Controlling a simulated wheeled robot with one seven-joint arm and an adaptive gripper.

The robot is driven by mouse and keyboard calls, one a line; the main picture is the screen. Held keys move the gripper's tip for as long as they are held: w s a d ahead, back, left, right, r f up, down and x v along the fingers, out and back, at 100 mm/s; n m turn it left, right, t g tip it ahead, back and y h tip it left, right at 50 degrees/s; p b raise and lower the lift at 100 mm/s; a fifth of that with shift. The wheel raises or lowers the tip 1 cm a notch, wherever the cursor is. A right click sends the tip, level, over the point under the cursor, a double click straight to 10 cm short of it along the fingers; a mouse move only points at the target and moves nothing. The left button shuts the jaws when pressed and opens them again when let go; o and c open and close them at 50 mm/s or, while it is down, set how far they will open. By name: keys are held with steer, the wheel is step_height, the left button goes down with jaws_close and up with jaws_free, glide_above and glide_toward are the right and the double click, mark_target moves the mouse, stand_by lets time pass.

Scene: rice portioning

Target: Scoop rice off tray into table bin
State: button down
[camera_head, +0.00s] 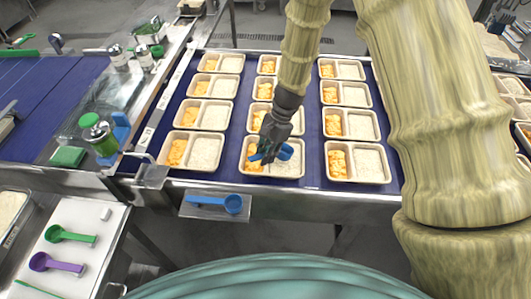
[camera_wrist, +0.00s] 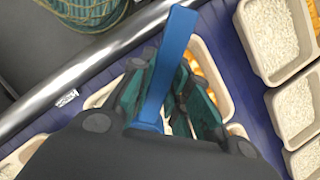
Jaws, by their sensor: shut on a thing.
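My gripper (camera_head: 269,146) is shut on a blue scoop (camera_head: 286,152), over the nearest tray in the middle column. The blue cup is at the rice compartment's edge; whether it touches the rice or holds any I cannot tell. That tray (camera_head: 301,177) has orange food on the left and white rice (camera_head: 284,168) on the right. In the wrist view the blue handle (camera_wrist: 174,55) rises between the teal fingers (camera_wrist: 165,95), and the cup is hidden. A metal bin (camera_head: 10,216) of white rice stands at the left edge.
Several filled trays (camera_head: 350,160) stand in columns on the blue conveyor (camera_head: 226,143). Green (camera_head: 57,233) and purple scoops (camera_head: 42,262) lie on a white board. A green-topped bottle (camera_head: 97,133) stands left.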

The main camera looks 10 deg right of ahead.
mark_target(268, 167)
steer(key=shift+f+b, duration=1.5)
steer(key=shift+f, duration=0.65)
steer(key=shift+w+d+r+p, duration=0.15)
steer(key=shift+d+r+p, duration=0.05)
steer(key=shift+p, duration=0.1)
steer(key=shift+w+d+p, duration=0.15)
steer(key=shift+w+d, duration=0.15)
steer(key=shift+d, duration=0.3)
steer(key=shift+w+d+p, duration=0.15)
steer(key=shift+w+d, duration=0.1)
steer(key=shift+d, duration=0.3)
steer(key=shift+s+a, duration=0.3)
steer(key=shift+a, duration=0.25)
steer(key=shift+s+a, duration=0.25)
steer(key=shift+a, duration=0.3)
steer(key=shift+w+d+p, duration=0.2)
steer(key=shift+w+d, duration=0.1)
steer(key=shift+d, duration=0.3)
steer(key=shift+w+d+p, duration=0.15)
steer(key=shift+w+d, duration=0.1)
steer(key=shift+d, duration=0.3)
